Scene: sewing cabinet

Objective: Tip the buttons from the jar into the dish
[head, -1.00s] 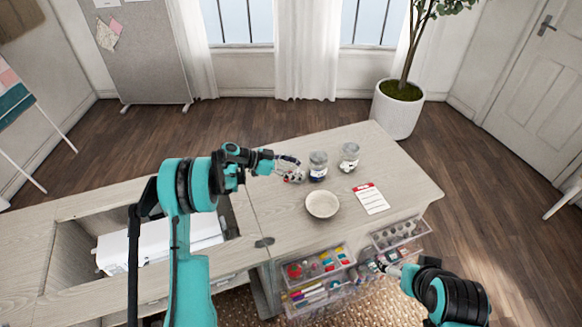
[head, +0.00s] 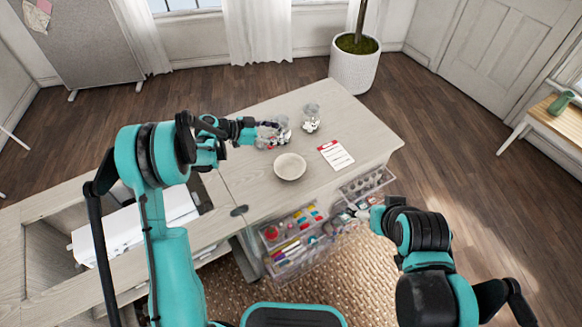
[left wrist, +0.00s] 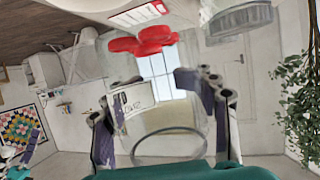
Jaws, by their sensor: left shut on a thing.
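My left gripper (head: 262,131) is shut on a clear glass jar of red buttons at the back of the tabletop. In the left wrist view the jar's label (left wrist: 138,97) sits between the two fingers (left wrist: 160,108), and red buttons (left wrist: 148,41) show at the jar's far end. I cannot tell if the jar touches the table. The round pale dish (head: 290,167) stands in front of it, to the right, and looks empty. My right gripper (head: 362,213) is low by the open clear drawers; its finger opening is too small to tell.
Close by the held jar stands a second glass jar (head: 284,124), with a third jar (head: 311,118) farther right. A red-headed card (head: 336,154) lies right of the dish. Open drawers (head: 296,222) with sewing items jut out in front. The tabletop's right end is clear.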

